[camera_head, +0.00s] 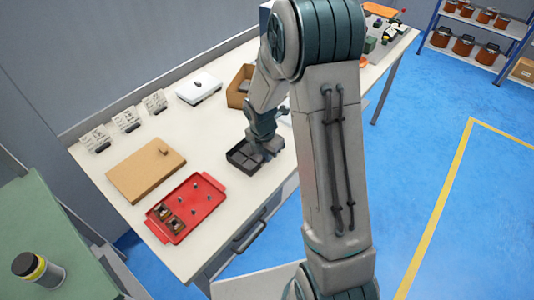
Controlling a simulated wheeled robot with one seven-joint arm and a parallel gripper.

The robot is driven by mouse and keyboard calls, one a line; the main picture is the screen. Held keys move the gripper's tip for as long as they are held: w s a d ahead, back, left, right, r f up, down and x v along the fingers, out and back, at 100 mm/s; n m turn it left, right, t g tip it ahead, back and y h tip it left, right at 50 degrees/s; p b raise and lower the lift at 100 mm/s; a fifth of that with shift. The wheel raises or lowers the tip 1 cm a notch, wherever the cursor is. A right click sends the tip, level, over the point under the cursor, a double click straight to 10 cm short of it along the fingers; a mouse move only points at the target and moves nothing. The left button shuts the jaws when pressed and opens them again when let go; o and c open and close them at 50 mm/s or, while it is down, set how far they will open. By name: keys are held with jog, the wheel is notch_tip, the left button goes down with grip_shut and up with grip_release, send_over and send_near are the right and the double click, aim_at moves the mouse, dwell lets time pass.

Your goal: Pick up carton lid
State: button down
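A flat tan panel (140,178) with a small knob-like piece on top lies on the white table; it may be the carton lid, but I cannot tell for sure. An open brown carton (234,98) stands farther back, partly hidden behind my arm, with something dark inside. My gripper (264,152) points down at the right edge of a black divided tray (232,164), to the right of the panel and nearer than the carton. Its fingers are too small and partly hidden to show whether they are open, or whether they touch the tray.
A red tray (213,191) with small parts lies at the table's front edge. Small white cards (126,120) and a white box (199,88) stand along the back. A green surface (40,228) with a dark, yellow-banded cylinder (40,268) is at left. Blue floor is open at right.

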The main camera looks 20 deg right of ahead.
jog(key=shift+f, duration=0.15)
jog(key=c, duration=1.7)
grip_release()
